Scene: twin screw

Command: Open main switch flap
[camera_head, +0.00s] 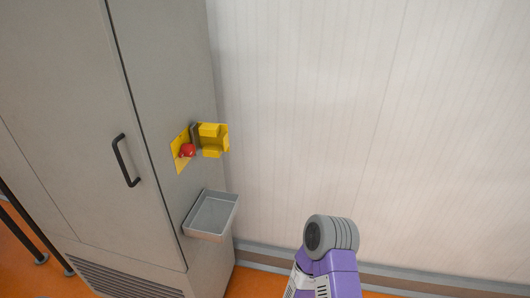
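The main switch is a red knob (188,151) on a yellow plate (180,162), on the side of the grey cabinet facing right. The yellow flap (212,140) stands out from the cabinet to the right of the knob. It looks swung open, and the knob is uncovered. Neither gripper shows in the head view. A purple and grey part of one of my arms (330,255) rises from the bottom edge, right of centre, well apart from the flap. I cannot tell which arm it is.
A grey open tray (211,212) sticks out from the cabinet below the switch. The grey cabinet (75,120) has a black door handle (126,160). A pale panelled wall (380,110) stands behind. The space right of the flap is clear.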

